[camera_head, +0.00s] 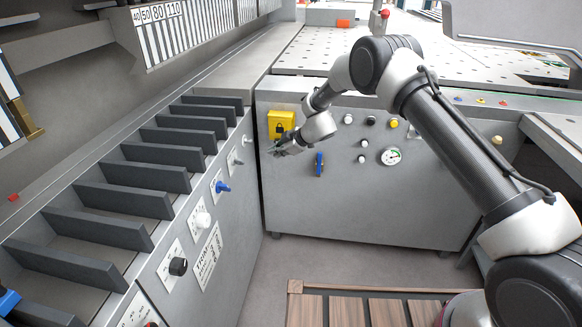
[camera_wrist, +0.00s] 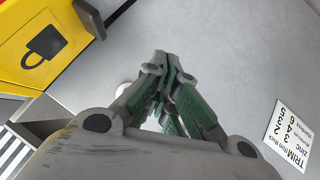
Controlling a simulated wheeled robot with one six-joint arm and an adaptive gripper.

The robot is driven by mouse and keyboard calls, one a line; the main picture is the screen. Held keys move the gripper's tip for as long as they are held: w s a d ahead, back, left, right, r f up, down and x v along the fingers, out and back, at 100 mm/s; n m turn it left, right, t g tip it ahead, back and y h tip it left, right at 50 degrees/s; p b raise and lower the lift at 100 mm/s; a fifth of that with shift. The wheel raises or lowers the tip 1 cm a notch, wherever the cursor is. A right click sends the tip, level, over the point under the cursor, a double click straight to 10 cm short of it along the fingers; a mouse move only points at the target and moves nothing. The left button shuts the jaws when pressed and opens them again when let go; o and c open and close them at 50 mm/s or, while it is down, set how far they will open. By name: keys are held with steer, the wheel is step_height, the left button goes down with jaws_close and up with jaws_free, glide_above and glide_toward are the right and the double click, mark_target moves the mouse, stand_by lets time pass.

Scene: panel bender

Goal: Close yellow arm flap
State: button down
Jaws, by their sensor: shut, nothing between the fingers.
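A yellow flap with a black padlock symbol (camera_head: 281,123) sits at the upper left of the grey front panel in the head view. It fills the upper left corner of the wrist view (camera_wrist: 62,22), partly cut off by the frame. I cannot tell how far it stands open. My gripper (camera_head: 278,149) is just below the flap in the head view, small and near the panel. In the wrist view my gripper (camera_wrist: 165,62) has its green-padded fingers together and empty, to the right of the flap, with a visible gap between them.
A blue switch handle (camera_head: 319,164) and a round gauge (camera_head: 391,156) are to the right on the same panel. A side cabinet with dark dividers (camera_head: 147,176) and protruding knobs stands at left. A white label (camera_wrist: 288,138) lies at lower right in the wrist view.

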steer(key=s+d, duration=0.6)
steer(key=shift+s, duration=0.4)
stand_by(0.4)
